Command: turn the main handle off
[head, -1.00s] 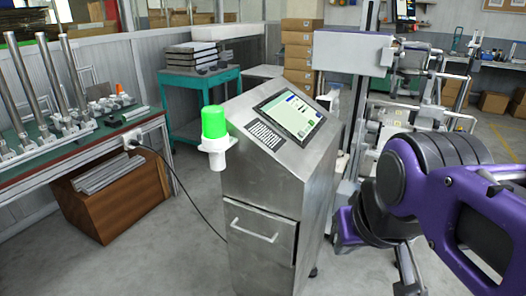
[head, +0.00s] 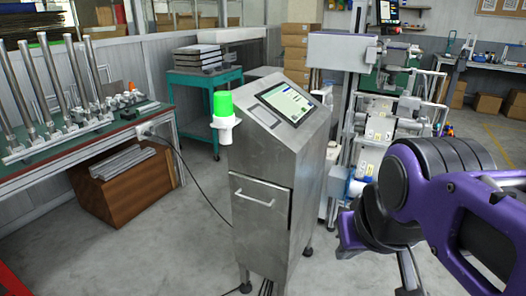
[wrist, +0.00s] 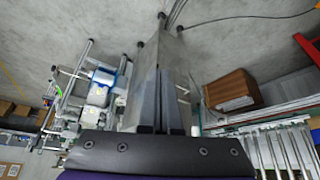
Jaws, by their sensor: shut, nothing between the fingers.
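A steel console cabinet (head: 262,165) stands in the middle of the head view, with a pale bar handle (head: 253,197) on its front door. A white fitting with a green cap (head: 223,104) sticks out from its left side. I cannot tell which part is the main handle; no handle marked as such shows. My gripper (wrist: 163,78) is shut and empty in the wrist view, in front of the console, which appears upside down and apart from it. In the head view only my purple arm shows at right; the gripper is hidden.
A bench with metal posts (head: 80,137) stands at left above a brown box (head: 122,186). A teal cart (head: 203,88) is behind. A machine with rollers (head: 385,120) stands behind the console at right. A cable runs across the floor.

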